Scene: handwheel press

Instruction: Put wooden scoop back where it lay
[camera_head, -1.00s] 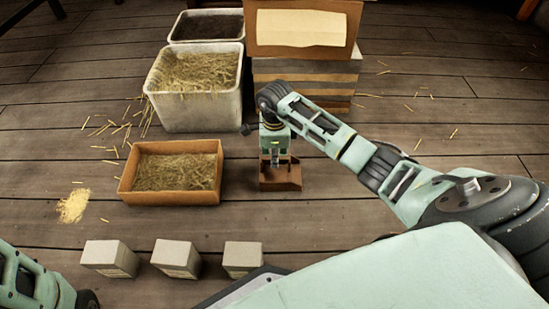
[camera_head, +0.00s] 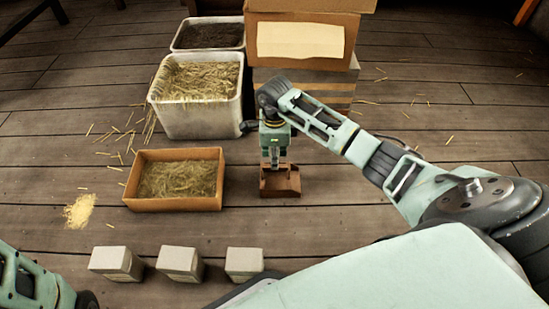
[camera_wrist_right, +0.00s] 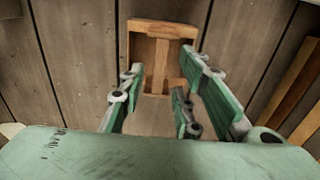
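The wooden scoop (camera_head: 286,186) is a brown, open, box-like piece on the plank floor, right of the shallow cardboard box. In the right wrist view, the scoop (camera_wrist_right: 140,48) lies beyond my fingertips, with a lighter wooden bar along its middle. My right gripper (camera_head: 275,161) points down just over the scoop. In the right wrist view, my right gripper (camera_wrist_right: 166,76) has its fingers spread apart, with nothing visibly clamped between them. Whether a finger touches the scoop is unclear. My left gripper is out of view; only part of the left arm shows at lower left.
The shallow cardboard box (camera_head: 177,204) holds straw. Behind stand a white straw bin (camera_head: 200,118), a dark-filled bin (camera_head: 208,47) and stacked boxes (camera_head: 350,88). Several small grey boxes (camera_head: 180,262) line the front. Loose grain (camera_head: 79,211) lies at left. Floor right of the scoop is clear.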

